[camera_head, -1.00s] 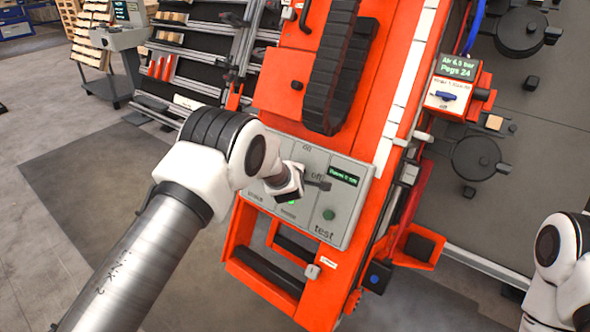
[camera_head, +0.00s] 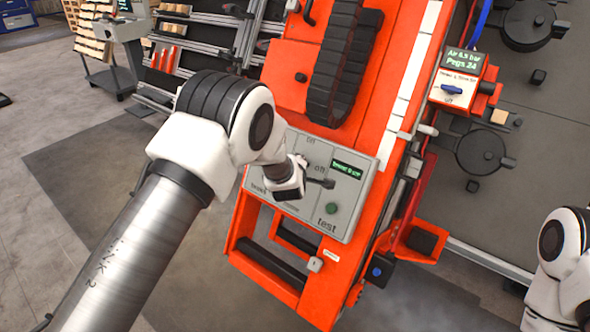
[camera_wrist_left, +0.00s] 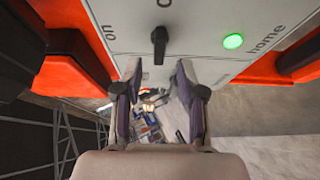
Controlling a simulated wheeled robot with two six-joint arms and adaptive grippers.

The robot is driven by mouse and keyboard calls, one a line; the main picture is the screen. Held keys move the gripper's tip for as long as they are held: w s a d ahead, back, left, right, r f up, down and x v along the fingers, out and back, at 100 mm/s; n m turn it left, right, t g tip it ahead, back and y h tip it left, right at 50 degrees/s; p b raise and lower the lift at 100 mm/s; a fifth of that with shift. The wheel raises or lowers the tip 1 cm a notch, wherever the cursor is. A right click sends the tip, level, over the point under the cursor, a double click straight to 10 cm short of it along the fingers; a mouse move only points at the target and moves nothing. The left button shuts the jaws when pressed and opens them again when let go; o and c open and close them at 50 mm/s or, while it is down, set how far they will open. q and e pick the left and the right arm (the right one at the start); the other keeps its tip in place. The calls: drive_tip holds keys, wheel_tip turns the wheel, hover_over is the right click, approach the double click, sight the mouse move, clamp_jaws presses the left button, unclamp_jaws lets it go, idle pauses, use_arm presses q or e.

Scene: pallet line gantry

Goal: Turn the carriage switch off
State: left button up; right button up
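A grey control panel (camera_head: 347,190) sits on the front of the orange machine, with printed labels, a small green display and a green button. In the left wrist view a black rotary switch (camera_wrist_left: 159,45) stands out from this panel, upright in the picture, with "on" printed to its left and a cut-off letter above it. My left gripper (camera_wrist_left: 159,85) is open and empty; its two fingers point at the panel on either side of the switch's line, with the switch ahead and apart from them. In the head view my left wrist hides part of the panel. My right gripper is out of view.
A small box with a blue knob (camera_head: 451,90) and a green display stands at the right. A lit green button (camera_wrist_left: 233,41) marked "home" is beside the switch. My right arm shows at the lower right.

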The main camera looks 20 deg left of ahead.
use_arm(q)
drive_tip(key=v, duration=0.7)
drive_tip(key=s+a+f+m+g, duration=0.1)
drive_tip(key=s+a+f+g, duration=0.25)
drive_tip(key=s+f, duration=0.75)
drive_tip(key=s+a+f+m+g, duration=0.15)
drive_tip(key=s+f+g, duration=0.25)
drive_tip(key=s+f, duration=0.75)
drive_tip(key=s+d+f+m+g+h, duration=0.1)
drive_tip(key=s+f+m+g, duration=0.2)
drive_tip(key=s+m, duration=0.6)
drive_tip(key=s+f+m+g+h, duration=0.25)
drive_tip(key=s+m, duration=0.25)
drive_tip(key=s, duration=0.9)
wheel_tip(320, 180, up, 13)
drive_tip(key=y+p, duration=0.1)
drive_tip(key=p, duration=1.2)
drive_tip(key=shift+w+d+m, duration=0.15)
drive_tip(key=shift+w+m, duration=0.05)
drive_tip(key=shift+m, duration=0.15)
